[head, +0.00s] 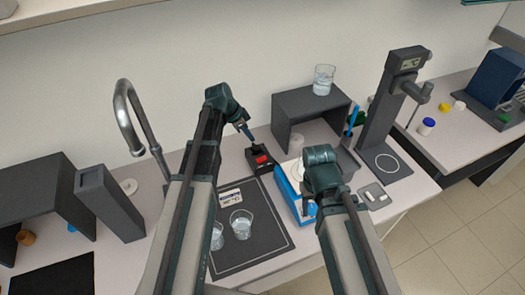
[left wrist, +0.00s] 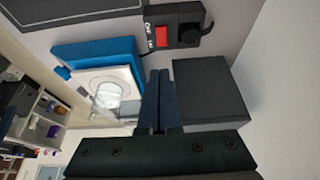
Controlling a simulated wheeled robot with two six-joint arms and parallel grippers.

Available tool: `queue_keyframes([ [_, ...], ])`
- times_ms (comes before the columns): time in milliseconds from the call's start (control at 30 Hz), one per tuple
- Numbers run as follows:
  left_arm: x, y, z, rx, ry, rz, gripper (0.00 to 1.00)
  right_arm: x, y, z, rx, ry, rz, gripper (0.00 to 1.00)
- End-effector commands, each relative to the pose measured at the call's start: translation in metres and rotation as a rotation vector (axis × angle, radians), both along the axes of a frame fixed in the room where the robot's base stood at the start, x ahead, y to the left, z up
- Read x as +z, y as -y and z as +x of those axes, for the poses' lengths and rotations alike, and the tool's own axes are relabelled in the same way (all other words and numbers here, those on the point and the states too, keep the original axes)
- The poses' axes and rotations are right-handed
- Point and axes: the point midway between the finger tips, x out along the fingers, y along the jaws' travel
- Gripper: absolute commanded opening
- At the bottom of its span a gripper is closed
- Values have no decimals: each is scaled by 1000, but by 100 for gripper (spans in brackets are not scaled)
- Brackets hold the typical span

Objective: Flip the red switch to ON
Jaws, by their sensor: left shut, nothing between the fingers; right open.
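The red switch (head: 261,159) sits on a small black box on the bench, left of the blue device. It also shows in the left wrist view (left wrist: 162,38), with white lettering beside it that is too small to read surely. My left gripper (head: 249,136) is shut and empty, just above and behind the switch box in the head view. In the left wrist view its closed fingers (left wrist: 158,75) end short of the red switch, apart from it. My right gripper (head: 318,178) is over the blue device's right side, its fingers mostly hidden by the arm.
The blue device (head: 287,189) with a white top stands right of the switch. A grey shelf (head: 290,103) bearing a beaker (head: 323,79) stands behind. Two glasses stand on the dark mat (head: 262,246). A tall grey stand (head: 378,130) is at the right, a tap (head: 136,110) at the left.

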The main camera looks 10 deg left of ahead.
Motion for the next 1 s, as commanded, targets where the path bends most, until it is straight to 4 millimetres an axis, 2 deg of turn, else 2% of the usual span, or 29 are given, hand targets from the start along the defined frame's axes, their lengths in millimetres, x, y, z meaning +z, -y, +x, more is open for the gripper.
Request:
queue_keyframes([
  [167,-7,2,1,-1,0,0,0,-7,0,0,1,0,0,50],
  [367,-24,7,5,-1,0,0,0,-24,0,0,4,0,-1,50],
  [1000,-111,38,27,-1,0,0,0,-111,0,0,14,-1,-2,50],
])
